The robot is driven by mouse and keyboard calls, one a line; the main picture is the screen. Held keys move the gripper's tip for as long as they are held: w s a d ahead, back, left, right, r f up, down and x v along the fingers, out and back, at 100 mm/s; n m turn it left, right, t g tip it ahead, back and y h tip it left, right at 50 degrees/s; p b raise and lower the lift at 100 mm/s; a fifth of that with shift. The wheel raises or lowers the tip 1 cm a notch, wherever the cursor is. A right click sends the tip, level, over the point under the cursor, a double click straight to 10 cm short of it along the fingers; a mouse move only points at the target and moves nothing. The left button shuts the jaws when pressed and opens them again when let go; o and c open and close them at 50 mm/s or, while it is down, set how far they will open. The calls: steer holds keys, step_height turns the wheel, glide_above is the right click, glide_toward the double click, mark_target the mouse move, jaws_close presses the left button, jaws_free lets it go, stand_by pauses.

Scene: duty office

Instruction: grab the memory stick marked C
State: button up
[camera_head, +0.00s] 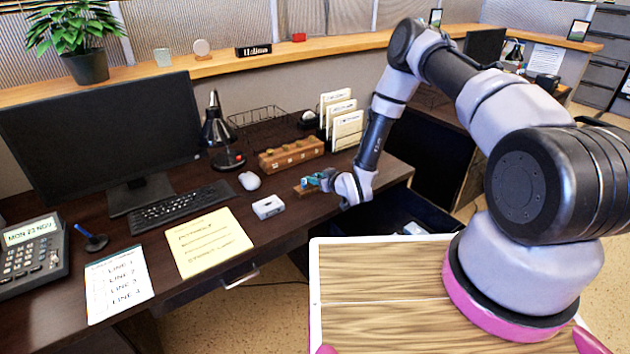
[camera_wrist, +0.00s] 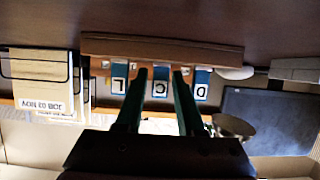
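A small wooden holder (camera_wrist: 215,55) with upright blue-and-white memory sticks spans the upper middle of the wrist view. The stick marked C (camera_wrist: 160,88) is in the middle, one marked L (camera_wrist: 119,80) is left of it, and one that looks marked D (camera_wrist: 202,84) is right of it. My gripper (camera_wrist: 162,74) is open, its dark fingers on either side of the C stick in the picture. I cannot tell whether they touch it. In the head view the holder (camera_head: 303,190) lies near the desk's front edge, partly hidden by my gripper (camera_head: 322,181).
A longer wooden block (camera_head: 291,155) stands behind the holder. A mouse (camera_head: 250,181), a small white box (camera_head: 268,207) and a yellow sheet (camera_head: 208,243) lie to the left. A card rack (camera_head: 346,130) stands behind right. An open drawer (camera_head: 405,215) is at right.

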jaws_close()
steer(key=shift+r, duration=0.15)
